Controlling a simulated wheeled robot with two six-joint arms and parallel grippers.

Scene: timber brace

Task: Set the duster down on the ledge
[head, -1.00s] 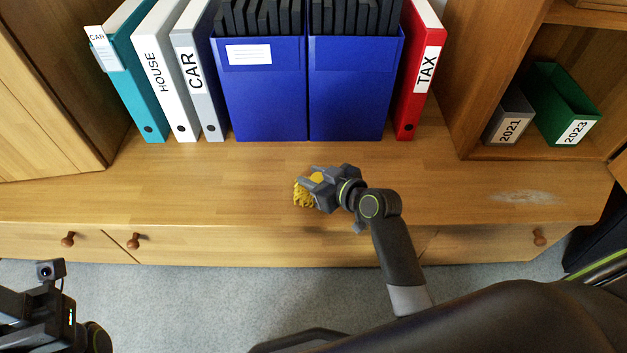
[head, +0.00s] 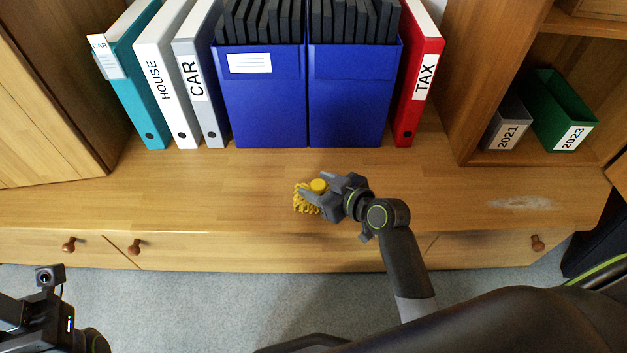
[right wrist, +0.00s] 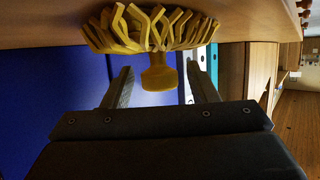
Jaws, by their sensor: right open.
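The duster (head: 307,199) has a yellow fringe and a yellow knob handle. It rests on the wooden ledge (head: 235,190), near the middle, in front of the blue file boxes. In the right wrist view, where the ledge is at the top, the duster (right wrist: 157,35) shows its fringe against the wood and its knob between my fingers. My right gripper (head: 318,195) is open, with a finger on each side of the knob and visible gaps. My left gripper (head: 45,315) is at the lower left, off the ledge; its fingers cannot be made out.
Blue file boxes (head: 262,105) and binders, including a red TAX binder (head: 417,90), stand along the back. A pale dusty patch (head: 522,203) lies on the ledge at right. Grey and green bins (head: 560,115) sit in the right cubby. The ledge's left part is clear.

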